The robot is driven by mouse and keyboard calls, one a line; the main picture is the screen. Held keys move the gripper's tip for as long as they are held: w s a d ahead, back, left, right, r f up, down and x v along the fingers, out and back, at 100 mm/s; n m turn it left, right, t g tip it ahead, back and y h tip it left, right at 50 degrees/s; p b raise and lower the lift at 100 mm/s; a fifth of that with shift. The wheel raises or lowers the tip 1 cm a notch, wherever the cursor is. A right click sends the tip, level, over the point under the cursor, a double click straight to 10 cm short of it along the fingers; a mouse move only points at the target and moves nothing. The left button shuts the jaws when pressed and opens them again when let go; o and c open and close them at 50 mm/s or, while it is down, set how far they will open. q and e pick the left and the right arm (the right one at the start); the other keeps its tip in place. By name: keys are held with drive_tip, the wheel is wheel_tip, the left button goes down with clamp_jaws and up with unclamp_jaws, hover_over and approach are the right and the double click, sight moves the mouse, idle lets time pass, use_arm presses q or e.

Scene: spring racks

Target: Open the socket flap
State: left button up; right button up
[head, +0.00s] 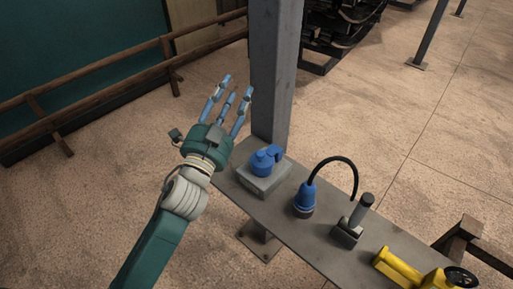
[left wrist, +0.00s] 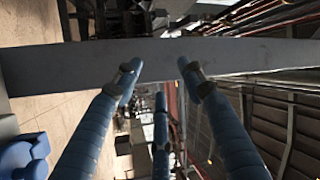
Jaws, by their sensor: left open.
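The blue socket (head: 264,163) sits on a grey box (head: 263,181) at the left end of a narrow metal shelf. A blue flap (head: 274,152) shows at its back right; I cannot tell how far it stands open. My left gripper (head: 229,95) is open and empty, up and left of the socket, fingers pointing away past the grey post. In the left wrist view the fingers (left wrist: 158,85) are spread in front of the post, and part of the blue socket (left wrist: 25,155) shows at the lower left. My right gripper is not in view.
The grey post (head: 271,80) rises right behind the socket. On the shelf (head: 285,213) stand a blue plug (head: 304,199) with a black cable, a grey block with a handle (head: 354,222) and a yellow tool (head: 398,268). A wooden rail (head: 95,80) runs at the left.

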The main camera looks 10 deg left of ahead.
use_arm(q)
drive_tip(key=s+d+r+m+g+h, duration=0.3)
drive_tip(key=d+r+m+g+h, duration=0.3)
drive_tip(key=d+m+h, duration=0.45)
drive_tip(key=s+d+r+m+g+h, duration=0.3)
drive_tip(key=d+r+m+g+h, duration=0.3)
drive_tip(key=m, duration=0.8)
drive_tip(key=m+g+y, duration=0.8)
drive_tip(key=m+y, duration=0.6)
drive_tip(key=y, duration=0.3)
approach(259, 153)
drive_tip(key=shift+t+h, duration=0.25)
drive_tip(key=shift+t, duration=0.05)
drive_tip(key=p+x, duration=0.2)
drive_tip(key=x, duration=0.5)
drive_tip(key=shift+s+a+f+p, duration=0.1)
drive_tip(key=shift+s+p, duration=0.05)
drive_tip(key=shift+p, duration=0.2)
drive_tip(key=shift+f, duration=0.55)
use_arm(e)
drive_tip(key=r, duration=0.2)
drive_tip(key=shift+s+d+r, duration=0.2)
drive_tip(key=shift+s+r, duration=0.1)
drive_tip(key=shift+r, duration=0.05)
